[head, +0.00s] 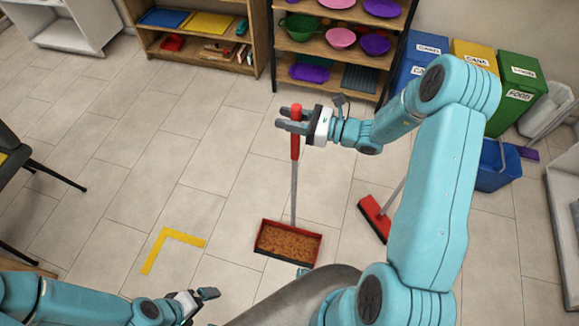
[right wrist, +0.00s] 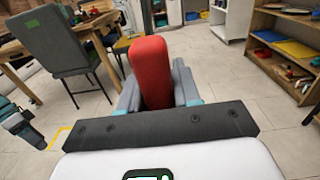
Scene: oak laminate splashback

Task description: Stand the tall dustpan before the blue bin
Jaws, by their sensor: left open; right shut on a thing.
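The tall dustpan has a red pan (head: 288,257) with brown bits in it, a grey pole and a red grip. In the head view it stands upright near the middle; I cannot tell whether the pan touches the floor. My right gripper (head: 284,118) is shut on the red grip, which also shows between the fingers in the right wrist view (right wrist: 152,70). A blue bin (head: 428,44) with white labels stands at the back right, partly hidden by my right arm. My left gripper (head: 203,301) is open and empty at the bottom.
A yellow bin (head: 476,52) and a green bin (head: 517,88) stand right of the blue one. A red broom (head: 375,217) and blue bucket (head: 497,180) are to the right. A yellow corner mark (head: 176,240) lies left of the pan. Shelves line the back.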

